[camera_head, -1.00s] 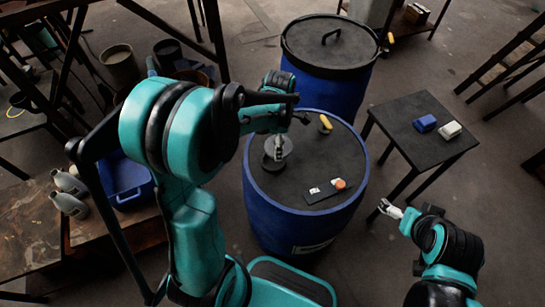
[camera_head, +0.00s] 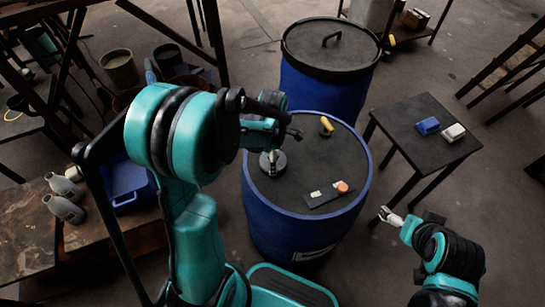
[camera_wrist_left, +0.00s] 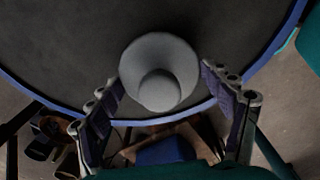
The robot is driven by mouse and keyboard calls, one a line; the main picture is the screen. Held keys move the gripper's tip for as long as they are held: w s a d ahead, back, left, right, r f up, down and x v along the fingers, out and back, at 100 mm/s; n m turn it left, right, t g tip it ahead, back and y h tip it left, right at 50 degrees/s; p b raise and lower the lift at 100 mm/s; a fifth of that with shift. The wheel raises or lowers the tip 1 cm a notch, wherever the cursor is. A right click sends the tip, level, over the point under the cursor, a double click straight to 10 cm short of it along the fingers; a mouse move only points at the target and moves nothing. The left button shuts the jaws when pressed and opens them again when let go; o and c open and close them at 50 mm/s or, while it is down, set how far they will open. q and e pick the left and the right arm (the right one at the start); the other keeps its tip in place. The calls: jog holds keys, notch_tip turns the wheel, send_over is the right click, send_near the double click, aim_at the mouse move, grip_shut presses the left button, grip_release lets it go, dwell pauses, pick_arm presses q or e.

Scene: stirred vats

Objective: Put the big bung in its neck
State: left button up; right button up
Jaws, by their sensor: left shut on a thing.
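The big bung (camera_wrist_left: 160,70) is a grey round piece with a wide disc and a smaller knob. In the left wrist view it sits between the two fingers of my left gripper (camera_wrist_left: 166,108), which is shut on it. In the head view the bung (camera_head: 272,162) is at the left part of the dark top of the front blue drum (camera_head: 300,235), under my left gripper (camera_head: 272,152). The neck is not distinct, and I cannot tell whether the bung is in it. My right gripper (camera_head: 388,215) is away from the drum at lower right; its finger gap is unclear.
On the drum top are a yellow-handled item (camera_head: 326,125) and a dark plate (camera_head: 322,198) with an orange knob. A second blue drum (camera_head: 330,90) with a handled lid stands behind. A small black table (camera_head: 420,145) at right holds a blue block and a white block.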

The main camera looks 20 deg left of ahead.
pick_arm(q)
jog(key=shift+f, duration=0.2)
jog(key=o, duration=1.1)
jog(key=shift+r, duration=0.1)
